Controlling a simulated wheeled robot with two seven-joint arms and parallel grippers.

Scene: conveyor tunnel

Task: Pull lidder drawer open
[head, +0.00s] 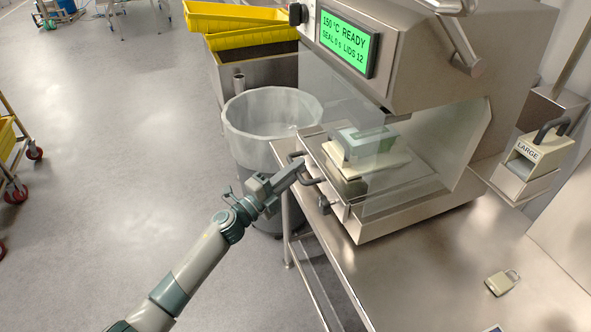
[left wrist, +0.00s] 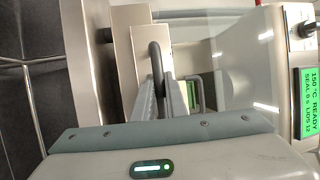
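The lidder (head: 440,55) is a steel machine with a green display reading "150 °C READY, SEAL 0 s, LIDS 12". Its drawer (head: 333,190) is at the front, low down, behind clear panels, with a dark bar handle. A pale tray (head: 366,146) sits inside the machine. My left gripper (head: 296,168) is at the drawer's front. In the left wrist view its fingers (left wrist: 163,95) are close together around the dark drawer handle (left wrist: 155,62), with little gap visible. The exact finger contact is partly hidden. My right gripper is out of view.
A translucent bin (head: 268,112) stands on the floor just left of the lidder. Yellow crates (head: 240,18) are behind it. A padlock-like tan object (head: 502,282) lies on the steel bench (head: 430,265). A "LARGE" box (head: 530,165) is at right.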

